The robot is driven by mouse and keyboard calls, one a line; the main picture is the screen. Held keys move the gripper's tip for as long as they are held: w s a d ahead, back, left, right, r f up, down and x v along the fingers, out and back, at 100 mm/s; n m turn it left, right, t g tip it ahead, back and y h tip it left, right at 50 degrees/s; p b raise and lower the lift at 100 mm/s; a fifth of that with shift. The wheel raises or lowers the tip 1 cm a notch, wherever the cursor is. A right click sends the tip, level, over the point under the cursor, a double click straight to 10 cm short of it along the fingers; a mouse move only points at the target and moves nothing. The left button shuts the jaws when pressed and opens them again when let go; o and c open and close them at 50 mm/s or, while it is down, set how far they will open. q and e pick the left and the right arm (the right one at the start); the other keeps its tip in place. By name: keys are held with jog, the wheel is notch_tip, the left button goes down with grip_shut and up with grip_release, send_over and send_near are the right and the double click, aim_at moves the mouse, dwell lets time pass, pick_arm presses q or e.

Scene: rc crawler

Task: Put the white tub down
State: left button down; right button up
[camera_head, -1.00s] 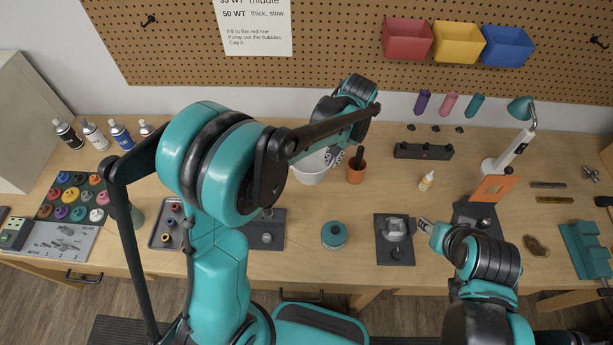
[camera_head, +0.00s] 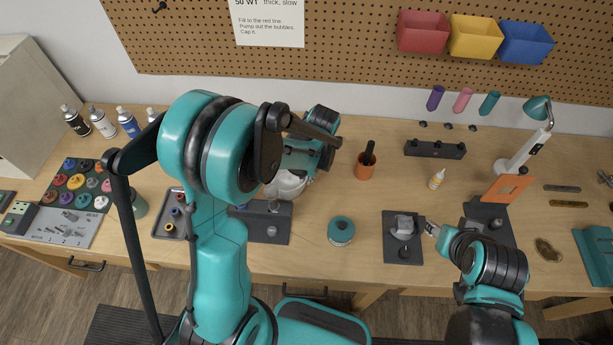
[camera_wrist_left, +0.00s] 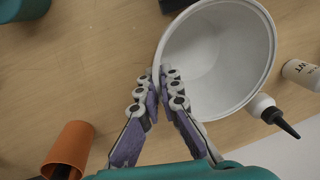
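The white tub (camera_head: 285,186) is in the head view, left of centre over the bench, partly hidden by my left arm. In the left wrist view the tub (camera_wrist_left: 225,60) is seen from above, and its inside looks empty. My left gripper (camera_wrist_left: 165,78) has its fingertips closed together on the tub's near rim. I cannot tell whether the tub's base touches the bench. In the head view the left fingertips are hidden behind the arm. My right gripper (camera_head: 430,226) is beside a grey part (camera_head: 404,224) on a dark plate; its fingers are too small to read.
An orange cup (camera_head: 366,166) stands right of the tub. A dark plate with a ring (camera_head: 268,228) lies in front of it, and a teal round tin (camera_head: 341,231) sits front right. A white bottle (camera_wrist_left: 302,74) and a black-tipped bottle (camera_wrist_left: 262,107) are close by the tub.

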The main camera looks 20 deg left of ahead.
pick_arm(q)
jog(key=c, duration=2.1)
grip_release()
jog(key=shift+f, duration=0.1)
jog(key=o, duration=0.4)
